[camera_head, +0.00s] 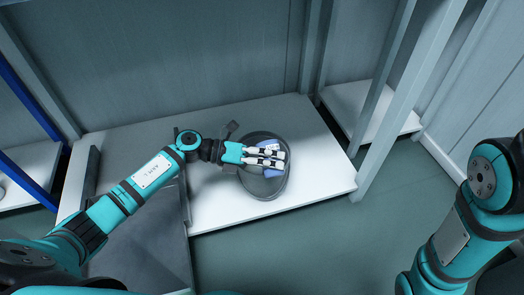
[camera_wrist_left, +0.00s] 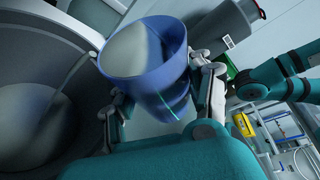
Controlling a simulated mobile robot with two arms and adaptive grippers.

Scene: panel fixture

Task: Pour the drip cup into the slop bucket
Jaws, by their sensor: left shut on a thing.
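The drip cup is a blue cup (camera_wrist_left: 150,65), tilted in my left wrist view, with its pale inside showing. My left gripper (camera_head: 281,160) is shut on it, with fingers on both sides of the cup in the wrist view. In the head view only bits of the blue cup (camera_head: 272,181) show around the fingers. The slop bucket is a round grey bucket (camera_head: 263,196) on the white surface, right below the cup and gripper. Its wide opening fills the left of the wrist view (camera_wrist_left: 20,45). I cannot tell whether anything flows from the cup.
The bucket stands on a white low platform (camera_head: 225,215) against a grey panel wall (camera_head: 180,60). A dark grey part (camera_head: 231,129) lies just behind my left wrist. A slanting grey post (camera_head: 392,105) stands to the right. Open floor (camera_head: 300,245) lies in front.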

